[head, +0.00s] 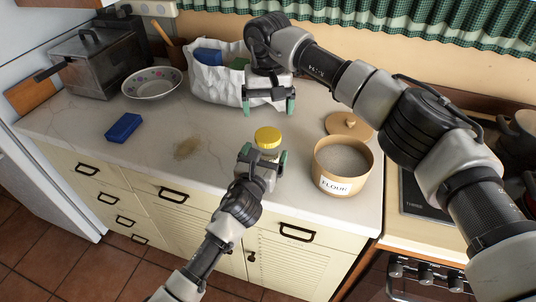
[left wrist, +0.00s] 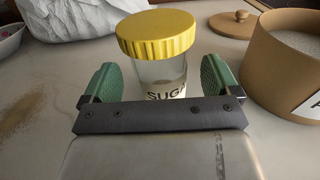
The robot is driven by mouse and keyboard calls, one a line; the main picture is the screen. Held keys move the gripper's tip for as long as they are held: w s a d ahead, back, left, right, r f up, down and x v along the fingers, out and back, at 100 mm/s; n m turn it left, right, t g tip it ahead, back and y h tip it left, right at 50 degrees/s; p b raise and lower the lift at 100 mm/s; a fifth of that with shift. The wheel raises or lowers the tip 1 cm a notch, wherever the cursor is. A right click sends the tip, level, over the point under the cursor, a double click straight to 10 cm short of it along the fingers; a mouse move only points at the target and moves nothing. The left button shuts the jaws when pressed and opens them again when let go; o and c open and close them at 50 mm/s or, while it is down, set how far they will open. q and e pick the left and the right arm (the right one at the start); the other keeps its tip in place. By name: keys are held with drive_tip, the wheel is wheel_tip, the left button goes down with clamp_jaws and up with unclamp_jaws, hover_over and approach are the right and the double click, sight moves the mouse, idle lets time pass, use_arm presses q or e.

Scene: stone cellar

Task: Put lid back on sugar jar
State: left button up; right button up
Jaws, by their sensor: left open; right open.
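The sugar jar (left wrist: 165,77) is a clear glass jar with "SUGAR" lettering, partly cut off by my left gripper, and it stands upright on the counter. Its yellow ribbed lid (head: 268,136) sits on top of the jar mouth; it also shows in the left wrist view (left wrist: 158,36). I cannot tell whether it is fully seated. My left gripper (head: 264,156) is open, with its green fingers at either side of the jar's lower part in the left wrist view (left wrist: 158,82). My right gripper (head: 269,104) is open and empty, behind the jar in the picture.
An open flour tub (head: 330,182) stands right of the jar, its wooden lid (head: 349,125) lying behind it. A white bag (head: 216,88) stands behind. A blue sponge (head: 123,128), a bowl (head: 152,84) and a brown spill (head: 187,147) lie left. The counter between is clear.

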use_arm(q)
drive_tip(key=shift+x, duration=1.4)
drive_tip(key=c, duration=1.6)
clamp_jaws()
use_arm(e)
drive_tip(key=shift+m, duration=0.3)
drive_tip(key=m, duration=0.3)
drive_tip(key=shift+m, duration=0.4)
drive_tip(key=m, duration=0.4)
drive_tip(key=shift+m, duration=0.4)
